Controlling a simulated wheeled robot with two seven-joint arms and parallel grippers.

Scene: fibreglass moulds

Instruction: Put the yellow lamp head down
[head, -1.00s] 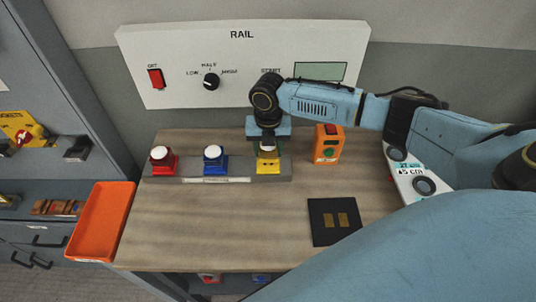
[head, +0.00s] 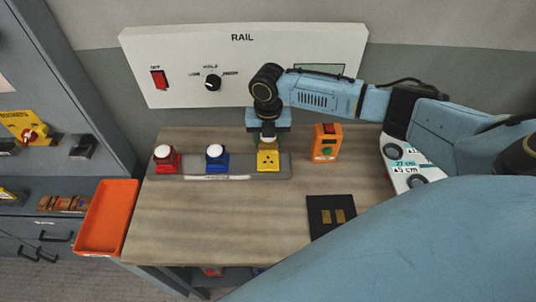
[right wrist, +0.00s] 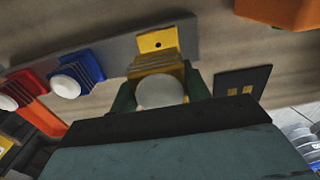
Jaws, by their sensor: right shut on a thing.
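The yellow lamp head (right wrist: 158,65) has ribbed sides and a white dome, and sits between the dark green fingers of my right gripper (right wrist: 160,95). In the head view my right gripper (head: 268,136) is shut on it, pointing down over the right end of the grey strip. A yellow holed base (head: 268,161) is on the strip just below the fingers; its plate also shows in the right wrist view (right wrist: 168,41). I cannot tell whether the head touches this base. My left gripper is not in view.
Red (head: 165,158) and blue (head: 216,158) lamps with white domes stand on the grey strip (head: 193,174). An orange box (head: 326,142) is to the right, a black pad (head: 331,217) in front. An orange tray (head: 106,217) is at left. The middle of the table (head: 225,222) is clear.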

